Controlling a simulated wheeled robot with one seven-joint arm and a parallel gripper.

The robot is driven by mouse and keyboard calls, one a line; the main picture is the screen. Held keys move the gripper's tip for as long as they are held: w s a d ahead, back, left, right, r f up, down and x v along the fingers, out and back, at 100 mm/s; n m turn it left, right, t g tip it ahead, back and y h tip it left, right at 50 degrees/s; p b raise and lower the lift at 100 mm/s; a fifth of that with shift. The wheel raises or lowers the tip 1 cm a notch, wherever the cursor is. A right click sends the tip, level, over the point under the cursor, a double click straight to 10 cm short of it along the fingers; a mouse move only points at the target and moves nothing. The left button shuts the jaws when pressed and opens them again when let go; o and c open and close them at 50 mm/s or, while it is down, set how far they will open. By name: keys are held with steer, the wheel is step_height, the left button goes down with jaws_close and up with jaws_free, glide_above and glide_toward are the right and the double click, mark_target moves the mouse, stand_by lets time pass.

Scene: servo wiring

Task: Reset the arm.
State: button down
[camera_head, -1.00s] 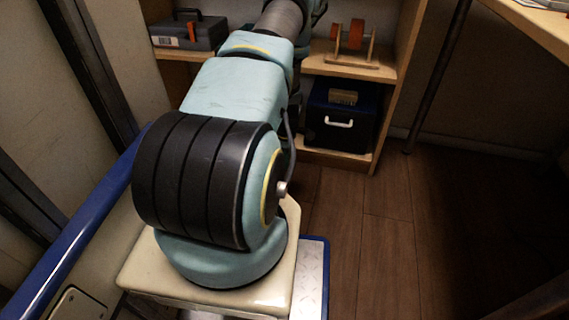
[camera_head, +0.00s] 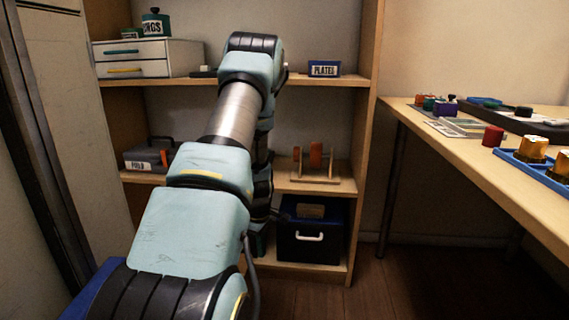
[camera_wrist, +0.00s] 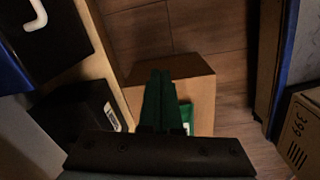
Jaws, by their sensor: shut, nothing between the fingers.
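My arm (camera_head: 205,175) fills the left middle of the head view, reaching up and away in front of the shelf unit. Its elbow is bent near the upper shelf, and the far links drop behind it. Below the fingers is a brown box (camera_wrist: 200,88) on the wooden floor. A green item (camera_wrist: 187,117) with a white label shows just right of the fingers, partly hidden.
The shelf unit (camera_head: 366,120) holds a drawer box (camera_head: 150,58), a grey toolbox (camera_head: 150,157), a spool stand (camera_head: 316,165) and a dark blue bin (camera_head: 312,232). A workbench (camera_head: 480,165) with parts stands right.

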steer(key=s+d+r+m, duration=0.1)
steer(key=s+r+m, duration=0.25)
steer(key=r, duration=0.35)
steer(key=s+d+r+m, duration=0.1)
steer(key=s+r+m, duration=0.25)
steer(key=r, duration=0.45)
steer(key=s+r+m+t, duration=0.1)
steer(key=s+r+m, duration=0.75)
steer(key=s, duration=0.55)
step_height(320, 180, up, 38)
steer(key=w+n+p, duration=0.1)
steer(key=p, duration=3.6)
steer(key=shift+a+p, duration=0.35)
steer(key=shift+a, duration=0.05)
steer(key=c, duration=1.5)
jaws_free()
